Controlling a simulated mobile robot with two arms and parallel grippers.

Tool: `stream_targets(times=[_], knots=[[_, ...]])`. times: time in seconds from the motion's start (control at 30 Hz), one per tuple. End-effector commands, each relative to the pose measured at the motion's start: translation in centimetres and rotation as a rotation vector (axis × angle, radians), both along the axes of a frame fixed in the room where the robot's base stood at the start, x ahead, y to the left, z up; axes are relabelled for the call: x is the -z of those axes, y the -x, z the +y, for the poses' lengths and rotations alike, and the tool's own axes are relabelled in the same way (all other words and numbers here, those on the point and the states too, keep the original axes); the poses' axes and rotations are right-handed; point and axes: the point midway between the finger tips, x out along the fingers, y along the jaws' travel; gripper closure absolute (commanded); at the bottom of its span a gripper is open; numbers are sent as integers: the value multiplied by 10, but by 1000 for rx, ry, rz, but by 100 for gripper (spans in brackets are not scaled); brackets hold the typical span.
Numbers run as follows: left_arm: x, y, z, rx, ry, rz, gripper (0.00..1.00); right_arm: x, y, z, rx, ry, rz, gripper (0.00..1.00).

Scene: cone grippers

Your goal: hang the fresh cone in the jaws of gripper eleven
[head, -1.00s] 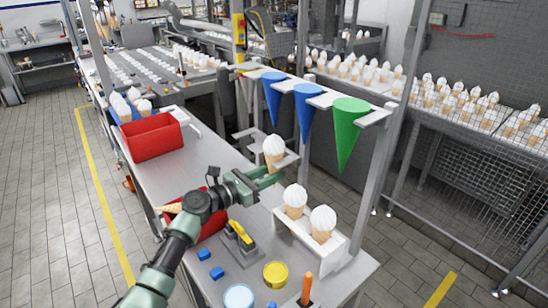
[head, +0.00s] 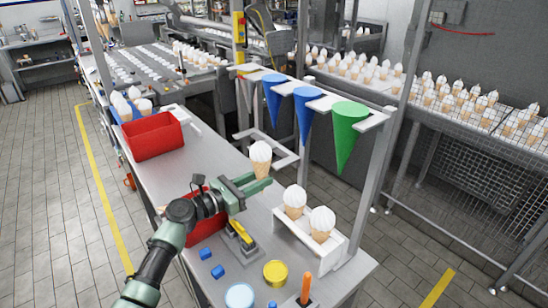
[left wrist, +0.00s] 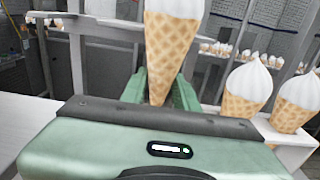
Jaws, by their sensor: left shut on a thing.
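My left gripper (head: 257,183) is shut on a fresh cone (head: 260,156), a white-topped waffle cone held upright above the bench. In the left wrist view the cone (left wrist: 172,45) stands between the two green fingers (left wrist: 160,92), its top cut off by the picture edge. Behind the cone in the head view is a pale grey fork-shaped bracket (head: 285,160); I cannot tell whether it is gripper eleven. On the overhead rail hang a blue cone (head: 273,97), another blue cone (head: 308,113) and a green cone (head: 348,135). No number is readable. My right gripper is not in view.
A white holder (head: 322,262) with two cones (head: 295,200) stands right of my gripper. Red bins (head: 152,137), a yellow-handled tool (head: 240,236), a yellow tin (head: 276,273) and blue blocks (head: 217,271) are on the bench. A metal post (head: 376,190) rises at right.

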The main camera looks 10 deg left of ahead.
Motion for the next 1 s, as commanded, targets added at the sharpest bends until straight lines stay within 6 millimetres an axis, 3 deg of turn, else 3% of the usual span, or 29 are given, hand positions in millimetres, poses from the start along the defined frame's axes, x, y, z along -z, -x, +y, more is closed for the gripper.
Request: stream_targets(times=[1.0], knots=[[-1, 33, 26, 0, 0, -1, 89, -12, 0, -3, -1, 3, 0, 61]])
